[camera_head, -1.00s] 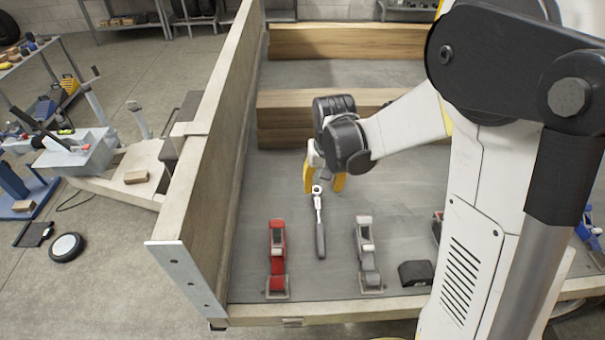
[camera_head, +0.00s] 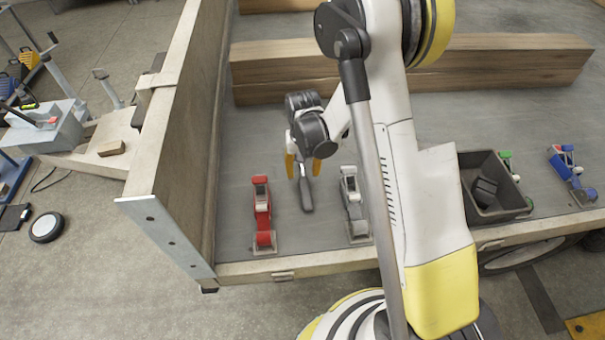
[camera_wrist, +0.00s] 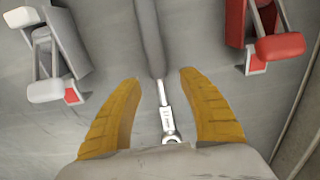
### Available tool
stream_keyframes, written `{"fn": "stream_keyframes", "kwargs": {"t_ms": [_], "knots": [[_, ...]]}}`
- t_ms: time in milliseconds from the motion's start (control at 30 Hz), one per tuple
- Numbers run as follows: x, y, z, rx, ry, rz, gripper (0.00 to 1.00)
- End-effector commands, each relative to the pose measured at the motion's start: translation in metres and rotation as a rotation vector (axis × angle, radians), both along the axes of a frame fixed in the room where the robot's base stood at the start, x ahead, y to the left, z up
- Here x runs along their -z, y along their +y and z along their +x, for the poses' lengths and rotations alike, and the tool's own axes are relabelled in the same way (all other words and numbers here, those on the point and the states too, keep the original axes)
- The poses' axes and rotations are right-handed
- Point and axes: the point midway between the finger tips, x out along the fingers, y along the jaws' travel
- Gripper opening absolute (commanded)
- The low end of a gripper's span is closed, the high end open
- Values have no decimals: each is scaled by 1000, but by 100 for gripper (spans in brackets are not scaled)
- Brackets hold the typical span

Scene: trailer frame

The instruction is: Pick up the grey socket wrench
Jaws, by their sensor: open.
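The grey socket wrench (camera_head: 305,190) lies on the grey trailer floor between a red ratchet strap and a grey one. In the wrist view its dark handle (camera_wrist: 151,40) runs up to the top edge, and its silver shaft and ring-like head (camera_wrist: 169,125) lie between my fingers. My gripper (camera_head: 303,174) is open above the wrench, with one yellow finger on each side of it. In the wrist view the fingers (camera_wrist: 158,80) are apart and hold nothing. The gap in height between fingertips and wrench is hard to tell.
The red ratchet strap (camera_head: 262,215) stands left of the wrench, the grey one (camera_head: 353,205) right of it. A dark bin (camera_head: 493,210) sits farther right, with a blue ratchet strap (camera_head: 571,175) beyond. Wooden beams (camera_head: 480,62) lie behind. The trailer's side wall (camera_head: 175,130) rises at left.

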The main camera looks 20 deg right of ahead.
Motion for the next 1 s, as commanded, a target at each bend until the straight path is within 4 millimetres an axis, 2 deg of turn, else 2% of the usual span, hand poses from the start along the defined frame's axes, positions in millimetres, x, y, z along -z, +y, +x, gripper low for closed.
{"fn": "stream_keyframes", "kwargs": {"t_ms": [33,133,400,467,500,567,1000], "knots": [[15,-1,-1,1,0,0,49],[28,-1,-1,0,0,0,49],[31,-1,-1,0,0,0,49],[31,-1,-1,0,0,0,32],[31,-1,-1,0,0,0,20],[31,-1,-1,0,0,0,1],[30,-1,-1,0,0,0,0]]}}
